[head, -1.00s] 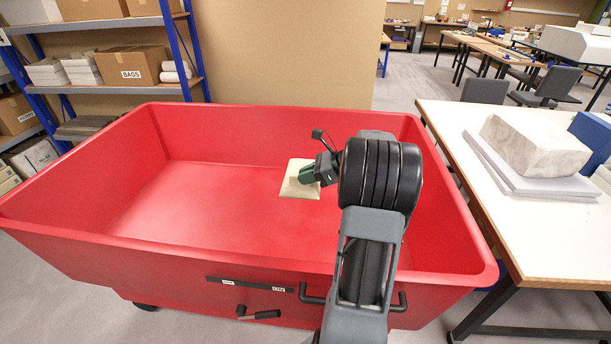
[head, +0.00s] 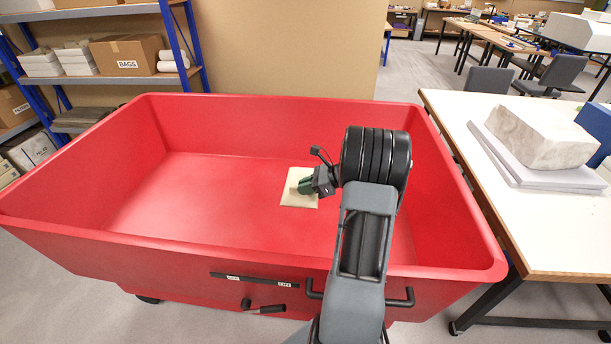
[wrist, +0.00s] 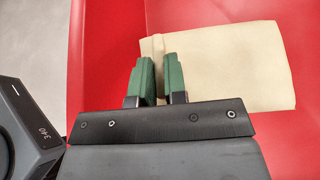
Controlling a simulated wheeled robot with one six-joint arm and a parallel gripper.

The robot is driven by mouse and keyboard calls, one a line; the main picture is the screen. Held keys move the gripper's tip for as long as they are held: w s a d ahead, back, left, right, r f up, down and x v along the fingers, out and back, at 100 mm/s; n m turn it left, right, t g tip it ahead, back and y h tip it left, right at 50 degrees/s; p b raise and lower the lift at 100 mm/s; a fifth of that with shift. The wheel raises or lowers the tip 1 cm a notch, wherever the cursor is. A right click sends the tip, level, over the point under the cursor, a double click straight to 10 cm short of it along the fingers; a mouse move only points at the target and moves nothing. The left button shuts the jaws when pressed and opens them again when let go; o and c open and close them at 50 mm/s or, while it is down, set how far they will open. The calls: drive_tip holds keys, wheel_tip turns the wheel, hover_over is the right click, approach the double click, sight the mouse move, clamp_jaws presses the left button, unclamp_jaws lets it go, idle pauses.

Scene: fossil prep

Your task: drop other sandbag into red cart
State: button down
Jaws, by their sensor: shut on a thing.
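A cream sandbag (head: 299,200) hangs inside the red cart (head: 190,255), over the middle of its floor or on it; I cannot tell whether it touches. My gripper (head: 306,186) is shut on the sandbag near one end. In the wrist view the green fingers (wrist: 160,75) pinch the left end of the sandbag (wrist: 235,68), and the bag reaches out to the right. Red cart surface (wrist: 305,140) shows behind it. The rest of the cart floor that I can see is bare. My arm hides part of the cart's right side.
A white table (head: 470,150) with a pale stone block (head: 540,135) on grey slabs stands close to the cart's right side. A blue-posted shelf (head: 85,90) with boxes stands behind it on the left. A tan panel (head: 290,50) is behind the cart.

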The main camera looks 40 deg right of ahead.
wheel_tip(320, 180, down, 37)
drive_tip(key=b, duration=2.4)
drive_tip(key=shift+r, duration=0.15)
drive_tip(key=shift+d, duration=0.1)
drive_tip(key=c, duration=1.1)
unclamp_jaws()
drive_tip(key=shift+s, duration=0.1)
drive_tip(key=p+v, duration=0.4)
drive_tip(key=v, duration=0.7)
drive_tip(key=shift+s+d, duration=0.3)
drive_tip(key=shift+s, duration=0.05)
